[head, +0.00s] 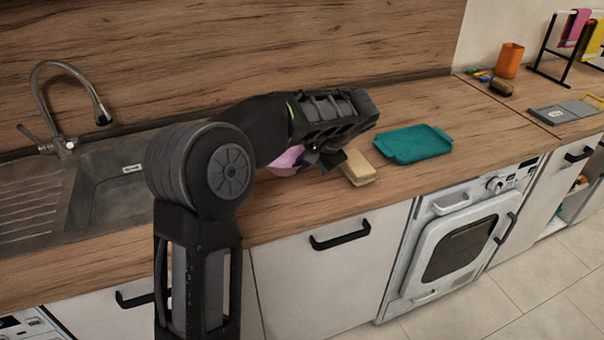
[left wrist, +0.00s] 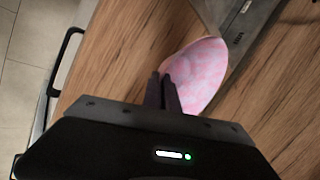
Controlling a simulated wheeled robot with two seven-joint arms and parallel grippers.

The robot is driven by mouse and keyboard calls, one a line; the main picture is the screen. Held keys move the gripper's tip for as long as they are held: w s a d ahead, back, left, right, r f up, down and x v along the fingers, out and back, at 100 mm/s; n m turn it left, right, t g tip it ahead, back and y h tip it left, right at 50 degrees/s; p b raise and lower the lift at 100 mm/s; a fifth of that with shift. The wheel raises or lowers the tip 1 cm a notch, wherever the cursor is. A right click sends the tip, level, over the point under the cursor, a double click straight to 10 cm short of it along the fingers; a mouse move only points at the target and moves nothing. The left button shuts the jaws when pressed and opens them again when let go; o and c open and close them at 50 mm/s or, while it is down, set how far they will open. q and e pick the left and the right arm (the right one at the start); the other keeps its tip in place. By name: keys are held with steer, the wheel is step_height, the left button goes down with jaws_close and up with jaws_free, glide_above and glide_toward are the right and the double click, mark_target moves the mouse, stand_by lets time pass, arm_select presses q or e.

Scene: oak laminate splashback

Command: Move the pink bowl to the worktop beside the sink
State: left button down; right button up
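The pink bowl (head: 287,161) is beside the sink's right side in the head view, partly hidden behind my left arm. In the left wrist view the bowl (left wrist: 203,72) shows as a mottled pink oval, its near edge at the fingers. My left gripper (head: 326,160) points down over the worktop; its fingers (left wrist: 163,90) are close together at the bowl's rim and look shut on it. Whether the bowl touches the worktop is unclear. The sink (head: 100,195) is at the left, partly behind my arm. The worktop (head: 440,105) runs to the right. My right gripper is not in view.
A yellow sponge (head: 358,168) and a teal tray (head: 414,145) lie right of the gripper. An orange cup (head: 509,60) and a rack stand farther right. The tap (head: 62,145) rises behind the sink. Bare worktop lies behind the tray.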

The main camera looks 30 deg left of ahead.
arm_select(q)
steer(key=shift+f, duration=0.95)
steer(key=shift+f, duration=1.85)
steer(key=shift+f, duration=0.1)
steer(key=shift+f, duration=0.15)
steer(key=c, duration=1.7)
jaws_free()
steer(key=shift+r, duration=0.2)
